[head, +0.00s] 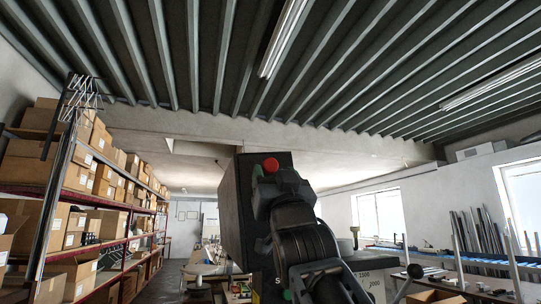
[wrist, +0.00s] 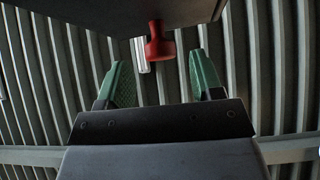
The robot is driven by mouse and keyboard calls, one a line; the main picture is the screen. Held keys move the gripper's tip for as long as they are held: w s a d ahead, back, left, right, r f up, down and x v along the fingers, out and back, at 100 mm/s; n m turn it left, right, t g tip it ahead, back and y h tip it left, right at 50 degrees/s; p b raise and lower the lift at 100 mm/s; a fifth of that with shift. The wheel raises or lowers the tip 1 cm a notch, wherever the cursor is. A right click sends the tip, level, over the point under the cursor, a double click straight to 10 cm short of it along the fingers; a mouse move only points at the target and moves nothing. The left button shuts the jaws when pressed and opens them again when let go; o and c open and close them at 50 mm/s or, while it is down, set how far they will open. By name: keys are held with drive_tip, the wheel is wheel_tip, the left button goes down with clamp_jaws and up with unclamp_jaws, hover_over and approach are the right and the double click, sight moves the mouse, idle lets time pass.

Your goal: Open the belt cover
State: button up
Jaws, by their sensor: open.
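A dark, box-shaped cover (head: 235,205), which looks like the belt cover, stands upright in the middle of the head view. A red knob (head: 271,164) shows on it, just above the end of my arm. In the wrist view, the cover's dark panel (wrist: 95,15) fills the top, and the red knob (wrist: 159,42) sticks out from it. My gripper (wrist: 158,70) has two green fingers spread wide, with the knob showing in the gap near their tips. Neither finger appears to touch it. My arm hides the fingers and part of the cover in the head view.
A shelf rack (head: 100,220) of cardboard boxes lines the left side. A blue-edged workbench (head: 450,262) with metal profiles stands at the right under windows. A grey machine part (head: 372,270) is just right of my arm. Open floor (head: 170,265) shows at the left middle.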

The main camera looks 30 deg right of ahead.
sight(272, 170)
drive_tip(key=shift+p+x, duration=0.9)
drive_tip(key=shift+x, duration=1.15)
clamp_jaws()
